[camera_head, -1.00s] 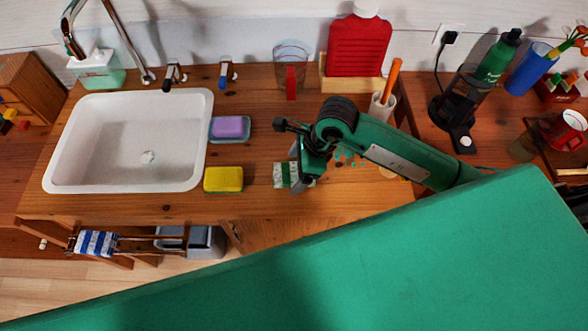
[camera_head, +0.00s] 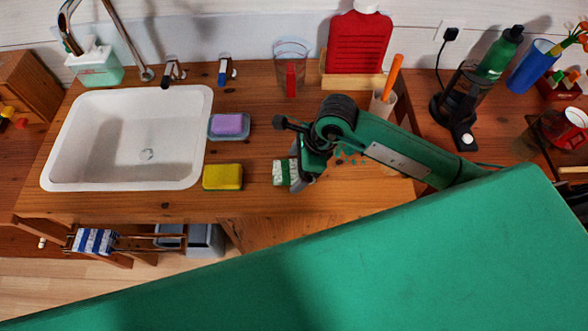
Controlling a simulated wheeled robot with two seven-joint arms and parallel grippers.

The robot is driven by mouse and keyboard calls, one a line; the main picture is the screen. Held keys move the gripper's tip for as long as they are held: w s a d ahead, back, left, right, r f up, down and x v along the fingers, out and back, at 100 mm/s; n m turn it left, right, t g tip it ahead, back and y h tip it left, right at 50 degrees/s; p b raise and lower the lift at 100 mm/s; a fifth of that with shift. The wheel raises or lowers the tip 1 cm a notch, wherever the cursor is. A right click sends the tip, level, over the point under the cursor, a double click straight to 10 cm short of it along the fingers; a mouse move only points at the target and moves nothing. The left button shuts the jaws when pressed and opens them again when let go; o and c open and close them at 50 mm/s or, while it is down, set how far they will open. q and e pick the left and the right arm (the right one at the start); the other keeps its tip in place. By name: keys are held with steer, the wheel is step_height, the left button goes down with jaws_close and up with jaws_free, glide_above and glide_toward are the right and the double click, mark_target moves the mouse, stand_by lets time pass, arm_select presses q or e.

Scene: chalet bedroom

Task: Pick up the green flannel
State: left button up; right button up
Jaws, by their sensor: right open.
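The green flannel (camera_head: 281,173) looks like a small folded cloth, green with white. It lies on the wooden counter to the right of the yellow sponge, and its right part is hidden by my right gripper. My right gripper (camera_head: 295,178) is open and points down at the right side of the flannel. Whether the fingers touch the cloth cannot be told from this view. My left gripper is not in view.
A yellow sponge (camera_head: 222,177), a purple soap (camera_head: 228,124) on a dish and a white sink (camera_head: 125,150) are to the left. A glass (camera_head: 290,68), a red bottle (camera_head: 357,42) and a cup with an orange handle (camera_head: 381,107) stand behind.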

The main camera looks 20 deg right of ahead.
mark_target(296, 168)
steer(key=c, duration=1.1)
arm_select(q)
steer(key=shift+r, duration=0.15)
arm_select(e)
steer(key=shift+o, duration=0.2)
steer(key=shift+r, duration=0.1)
